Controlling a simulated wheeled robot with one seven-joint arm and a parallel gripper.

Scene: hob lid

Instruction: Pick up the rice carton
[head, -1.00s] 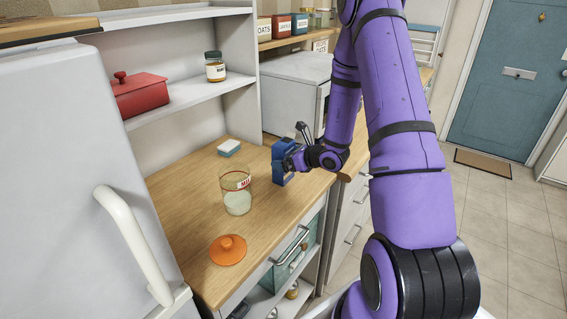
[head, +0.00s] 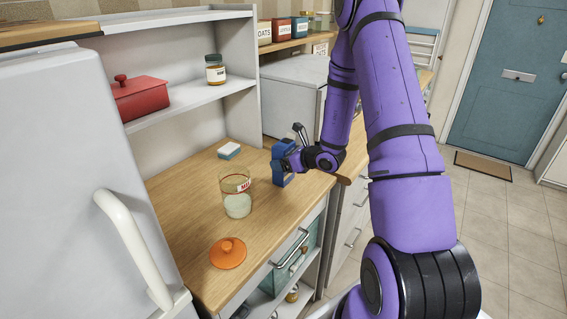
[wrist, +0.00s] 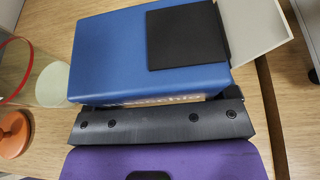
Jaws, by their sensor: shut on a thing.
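The rice carton appears to be the blue box (head: 281,171) standing upright on the wooden counter near its right end. It fills the upper middle of the wrist view (wrist: 115,55); light lettering on its side is mostly hidden. My gripper (head: 288,163) is shut on the carton from the right. In the wrist view a black finger pad (wrist: 188,35) lies against the blue face. I cannot tell whether the carton's base is clear of the counter.
An open glass jar (head: 236,200) with pale contents stands left of the carton. An orange knobbed lid (head: 228,254) lies in front of it. A blue and white sponge (head: 229,151) lies behind. A shelf (head: 185,99) holds a red pot (head: 138,98) and a small jar (head: 215,72).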

